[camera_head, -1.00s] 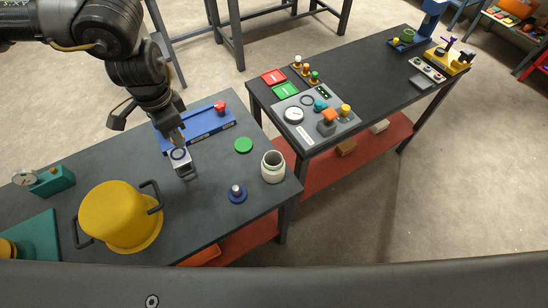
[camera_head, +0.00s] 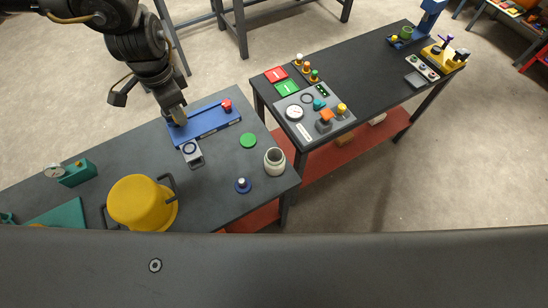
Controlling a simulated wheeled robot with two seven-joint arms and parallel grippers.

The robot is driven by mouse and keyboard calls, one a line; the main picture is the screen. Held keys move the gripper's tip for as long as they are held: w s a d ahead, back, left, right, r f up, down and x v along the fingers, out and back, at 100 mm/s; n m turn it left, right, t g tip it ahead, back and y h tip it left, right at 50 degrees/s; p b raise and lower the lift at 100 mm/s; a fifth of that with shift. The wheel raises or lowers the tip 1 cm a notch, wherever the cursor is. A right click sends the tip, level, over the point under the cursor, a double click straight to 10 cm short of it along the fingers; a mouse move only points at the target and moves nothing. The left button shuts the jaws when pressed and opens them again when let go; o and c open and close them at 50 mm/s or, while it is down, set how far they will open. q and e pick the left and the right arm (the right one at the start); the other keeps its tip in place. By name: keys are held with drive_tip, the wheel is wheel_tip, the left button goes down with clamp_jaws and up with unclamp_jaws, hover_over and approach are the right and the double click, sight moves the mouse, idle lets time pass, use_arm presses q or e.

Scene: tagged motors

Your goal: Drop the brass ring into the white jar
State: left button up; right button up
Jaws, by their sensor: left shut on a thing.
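The white jar (camera_head: 274,162) stands upright and open near the right end of the near dark table. My left gripper (camera_head: 179,117) comes in from the upper left and is shut, over the blue tray. Brass colour shows at its fingertips; I take this to be the brass ring, though its outline is too small and covered to make out. The jar is to the right of the gripper and nearer to me. A small grey block (camera_head: 193,153) with a dark round mark on top sits just below the gripper in the picture. My right gripper is not in view.
A green disc (camera_head: 248,140) and a blue base with a pale knob (camera_head: 243,185) lie near the jar. The blue tray (camera_head: 215,121) has a red knob. A yellow pot (camera_head: 142,203) stands at the front left. A second dark table (camera_head: 360,80) holds panels.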

use_arm(q)
wheel_tip(320, 180, down, 14)
drive_tip(key=n+b, duration=0.5)
drive_tip(key=b, duration=0.9)
drive_tip(key=shift+d, duration=0.15)
